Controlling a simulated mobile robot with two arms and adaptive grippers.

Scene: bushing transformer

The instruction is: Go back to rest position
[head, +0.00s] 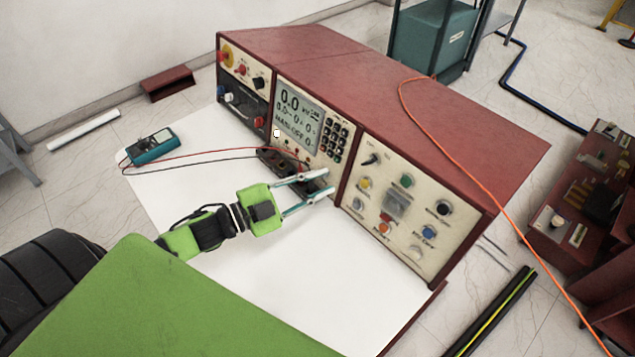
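My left gripper (328,181) reaches in from the left, low over the white work surface, in front of the red test console (397,102). Its two slim grey fingers are spread apart and point at the lower part of the console's front, near the joint between the middle and right panels. A small dark part (313,186) shows between or behind the fingers; I cannot tell whether they touch it. My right gripper is not in view.
The display (296,116) reads 0.0. A teal meter (151,147) with red and black leads lies at the left of the white surface (200,180). An orange cable (455,153) crosses the console top. A red bench (580,200) stands at right.

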